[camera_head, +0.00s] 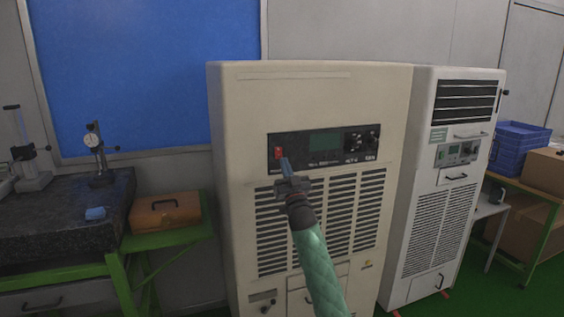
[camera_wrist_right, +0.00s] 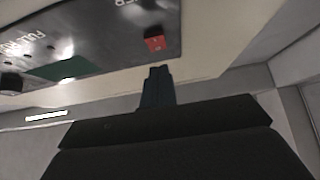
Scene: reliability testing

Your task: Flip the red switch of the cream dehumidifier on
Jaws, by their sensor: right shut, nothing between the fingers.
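The cream dehumidifier (camera_head: 240,110) stands in the middle of the head view, with a dark control panel (camera_head: 300,146) on its upper front. The red switch (camera_head: 278,153) is at the left end of that panel. It also shows in the right wrist view (camera_wrist_right: 155,43), just beyond the fingertips. My right gripper (camera_head: 285,163) is shut and empty, its fingertips close to the switch, slightly below and right of it in the head view. In the right wrist view the closed fingers (camera_wrist_right: 157,73) appear just short of the switch; contact cannot be told. My left gripper is not in view.
A white unit (camera_head: 428,180) stands close on the right. A dark stone table (camera_head: 60,215) with gauges is on the left, beside an orange case (camera_head: 165,211) on a green stand. Blue crates (camera_head: 520,148) and cardboard boxes are at the far right.

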